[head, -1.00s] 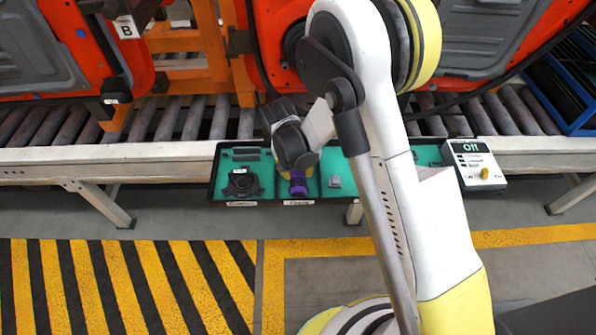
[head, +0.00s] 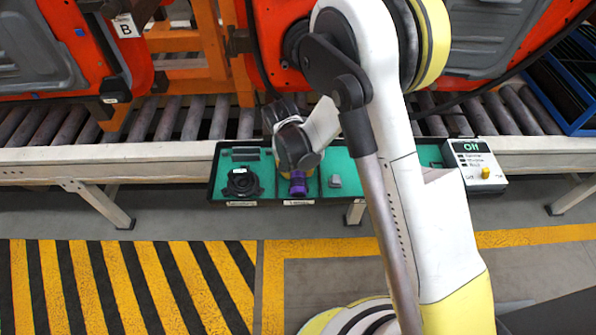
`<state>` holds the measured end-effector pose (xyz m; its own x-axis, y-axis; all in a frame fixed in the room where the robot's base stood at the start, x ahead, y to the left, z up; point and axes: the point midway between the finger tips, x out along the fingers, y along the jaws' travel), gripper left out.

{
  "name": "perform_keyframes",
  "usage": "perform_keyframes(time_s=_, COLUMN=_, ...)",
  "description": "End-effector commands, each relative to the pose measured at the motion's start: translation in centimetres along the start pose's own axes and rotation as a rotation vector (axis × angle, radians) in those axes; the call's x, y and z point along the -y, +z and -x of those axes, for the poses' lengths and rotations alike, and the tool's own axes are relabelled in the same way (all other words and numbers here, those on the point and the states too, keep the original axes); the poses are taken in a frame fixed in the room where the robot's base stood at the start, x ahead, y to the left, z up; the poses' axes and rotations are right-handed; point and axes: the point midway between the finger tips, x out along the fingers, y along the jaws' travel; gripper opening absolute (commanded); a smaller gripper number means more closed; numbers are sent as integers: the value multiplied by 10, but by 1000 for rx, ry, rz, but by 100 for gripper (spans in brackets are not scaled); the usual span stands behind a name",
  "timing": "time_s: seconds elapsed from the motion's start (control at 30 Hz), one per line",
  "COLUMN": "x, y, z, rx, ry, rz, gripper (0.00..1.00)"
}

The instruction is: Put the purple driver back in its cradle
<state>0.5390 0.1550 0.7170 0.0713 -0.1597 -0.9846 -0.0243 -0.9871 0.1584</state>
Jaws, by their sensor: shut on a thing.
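The purple driver (head: 298,188) shows at the green tray, below my wrist, in the compartment just right of the black ring-shaped cradle. Its upper part is hidden by my gripper (head: 297,172), which is shut on it. The fingertips are mostly hidden behind the wrist. The black ring-shaped holder (head: 241,183) sits in the left compartment of the green tray (head: 262,190). Whether the driver touches the tray floor I cannot tell.
A small grey block (head: 335,181) lies in the compartment to the right. The roller conveyor (head: 60,124) and orange doors (head: 105,45) are behind. The striped floor (head: 130,285) is clear.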

Motion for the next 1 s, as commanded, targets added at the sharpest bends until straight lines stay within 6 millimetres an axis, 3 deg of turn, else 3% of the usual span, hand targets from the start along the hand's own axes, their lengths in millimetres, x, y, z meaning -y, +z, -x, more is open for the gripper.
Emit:
perform_keyframes(time_s=0.83, x=0, y=0, z=-6, rx=-4, ry=-3, rz=3, gripper=0)
perform_keyframes(time_s=0.87, x=0, y=0, z=-6, rx=-4, ry=-3, rz=3, gripper=36)
perform_keyframes(time_s=0.93, x=0, y=0, z=-6, rx=-4, ry=-4, rz=3, gripper=58)
perform_keyframes(time_s=1.0, x=1, y=0, z=-6, rx=-4, ry=-4, rz=3, gripper=63)
